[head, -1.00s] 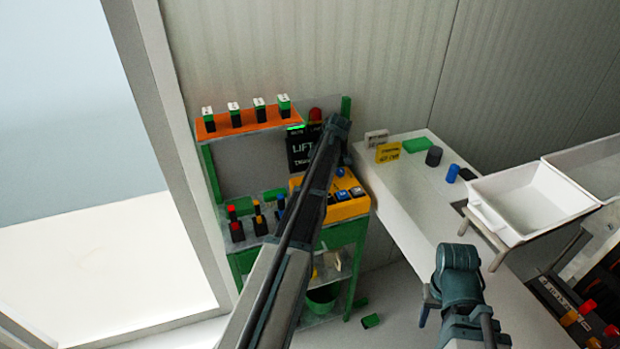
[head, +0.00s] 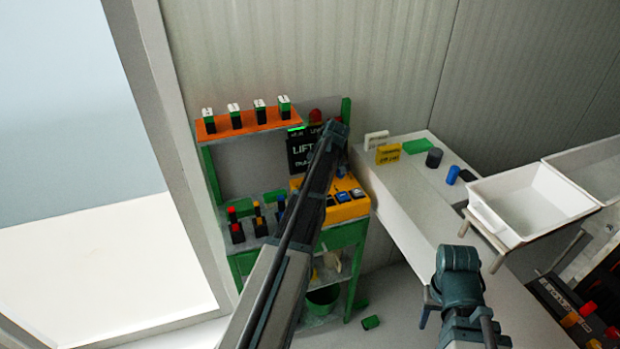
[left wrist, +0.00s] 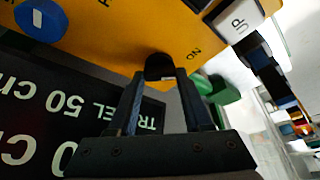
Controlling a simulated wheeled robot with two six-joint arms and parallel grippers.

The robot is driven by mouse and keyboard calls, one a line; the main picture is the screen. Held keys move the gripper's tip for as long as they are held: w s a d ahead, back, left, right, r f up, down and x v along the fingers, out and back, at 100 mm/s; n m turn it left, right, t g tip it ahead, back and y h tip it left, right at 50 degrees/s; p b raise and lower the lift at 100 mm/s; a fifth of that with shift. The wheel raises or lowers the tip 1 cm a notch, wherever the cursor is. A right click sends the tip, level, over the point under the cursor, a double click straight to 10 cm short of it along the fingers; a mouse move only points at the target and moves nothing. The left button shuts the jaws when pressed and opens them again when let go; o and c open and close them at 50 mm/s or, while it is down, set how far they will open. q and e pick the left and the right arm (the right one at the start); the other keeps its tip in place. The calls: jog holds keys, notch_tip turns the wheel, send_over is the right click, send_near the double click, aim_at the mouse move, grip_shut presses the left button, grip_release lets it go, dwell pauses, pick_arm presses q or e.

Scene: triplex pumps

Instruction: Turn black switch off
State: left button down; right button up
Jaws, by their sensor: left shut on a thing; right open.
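The black switch (left wrist: 160,68) stands on the yellow control box, which shows in the left wrist view (left wrist: 110,35) and the head view (head: 347,210). The word ON is printed on the box beside the switch. My left gripper (left wrist: 161,78) has its two fingers on either side of the switch and is shut on it. In the head view my left arm covers the switch and part of the box. My right gripper (head: 428,306) is open and empty, low in front of the white table, partly hidden by its own wrist.
A blue knob (left wrist: 40,18) and a white UP button (left wrist: 238,20) are on the same box. A black LIFT sign (head: 301,150) stands behind it.

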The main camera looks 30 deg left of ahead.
pick_arm(q)
jog(key=m, duration=0.1)
jog(key=m+t, duration=0.1)
jog(key=m, duration=0.2)
jog(key=shift+s+t, duration=0.25)
jog(key=shift+t, duration=0.15)
jog(key=shift+m+t+h, duration=0.4)
jog(key=shift+m+t, duration=0.3)
jog(key=shift+m, duration=1.4)
jog(key=c, duration=0.6)
grip_release()
jog(key=shift+r, duration=0.1)
jog(key=p+v, duration=1.2)
jog(key=v, duration=0.1)
jog(key=shift+r+p, duration=0.35)
